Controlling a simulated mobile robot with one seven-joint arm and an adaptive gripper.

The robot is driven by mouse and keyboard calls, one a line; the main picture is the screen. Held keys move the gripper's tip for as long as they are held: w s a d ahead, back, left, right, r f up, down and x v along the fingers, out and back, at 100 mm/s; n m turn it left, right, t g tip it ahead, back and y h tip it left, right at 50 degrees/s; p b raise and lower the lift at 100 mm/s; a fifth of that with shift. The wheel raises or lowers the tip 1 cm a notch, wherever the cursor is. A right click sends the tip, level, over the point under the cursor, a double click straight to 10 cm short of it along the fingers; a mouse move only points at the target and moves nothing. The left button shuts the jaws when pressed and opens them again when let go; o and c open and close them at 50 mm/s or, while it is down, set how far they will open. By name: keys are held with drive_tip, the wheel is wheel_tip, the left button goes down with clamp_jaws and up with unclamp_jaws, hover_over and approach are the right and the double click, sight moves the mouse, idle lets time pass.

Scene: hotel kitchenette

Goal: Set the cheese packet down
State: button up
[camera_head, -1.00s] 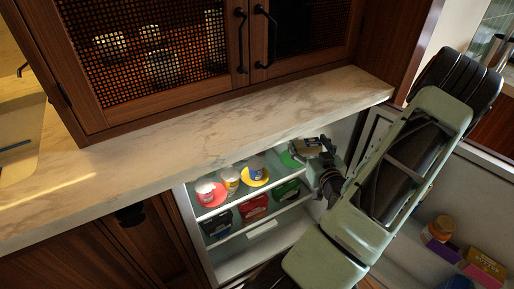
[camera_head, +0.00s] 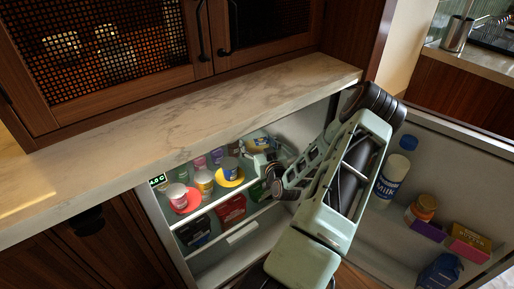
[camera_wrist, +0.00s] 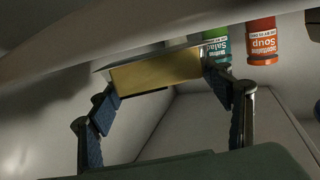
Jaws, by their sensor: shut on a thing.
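My gripper (camera_wrist: 165,105) is shut on the cheese packet (camera_wrist: 155,73), a flat pack with a yellow-tan face, held across between the two fingers in the wrist view. In the head view the packet (camera_head: 258,141) shows partly, yellow and dark, at the back right of the open fridge's upper shelf space, beneath the counter. My gripper (camera_head: 266,156) reaches in there from the right. Whether the packet touches the shelf cannot be told.
The marble counter (camera_head: 200,108) overhangs. The open door holds a milk bottle (camera_head: 390,180) and jars.

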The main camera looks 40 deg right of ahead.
drive_tip(key=shift+f, duration=0.5)
drive_tip(key=shift+f, duration=0.2)
drive_tip(key=o, duration=1.5)
drive_tip(key=shift+r, duration=0.15)
